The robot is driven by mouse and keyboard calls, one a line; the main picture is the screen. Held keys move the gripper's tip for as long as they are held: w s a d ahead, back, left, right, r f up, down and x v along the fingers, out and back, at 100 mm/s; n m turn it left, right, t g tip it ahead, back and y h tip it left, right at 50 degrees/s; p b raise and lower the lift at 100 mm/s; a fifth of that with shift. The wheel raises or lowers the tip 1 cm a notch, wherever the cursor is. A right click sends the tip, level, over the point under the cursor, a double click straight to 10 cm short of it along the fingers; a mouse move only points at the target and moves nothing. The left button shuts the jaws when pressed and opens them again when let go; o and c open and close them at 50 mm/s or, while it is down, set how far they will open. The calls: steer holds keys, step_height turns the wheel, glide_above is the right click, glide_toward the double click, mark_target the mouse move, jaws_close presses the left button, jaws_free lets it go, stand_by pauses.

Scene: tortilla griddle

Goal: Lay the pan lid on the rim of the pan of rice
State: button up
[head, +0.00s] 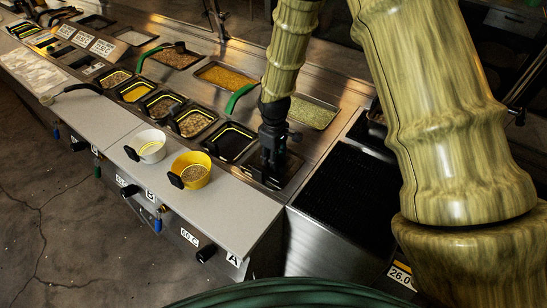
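My gripper (270,170) points down over a dark steel-rimmed inset (290,182) near the counter's right end. Its fingertips are small and dark against it, so I cannot tell whether they hold anything. No pan lid stands out clearly; a lid may be in the dark area under the gripper. Several inset pans hold grain-like food. One with pale grains (194,123) lies left of the gripper, past an empty-looking dark pan (230,143). A yellow pan (191,171) with a black handle also holds pale grains, on the front ledge. I cannot tell which holds rice.
A white pan (147,146) stands beside the yellow one. Green-handled ladles (240,97) rest across the back pans. A pan of greenish food (312,113) lies behind the gripper. A black ribbed griddle (346,198) is at right. The front ledge (235,208) has free room.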

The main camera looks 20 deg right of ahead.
steer(key=shift+s+r, duration=0.1)
steer(key=shift+r, duration=0.05)
step_height(320, 180, up, 12)
steer(key=b, duration=0.4)
stand_by(0.6)
steer(key=shift+r, duration=0.1)
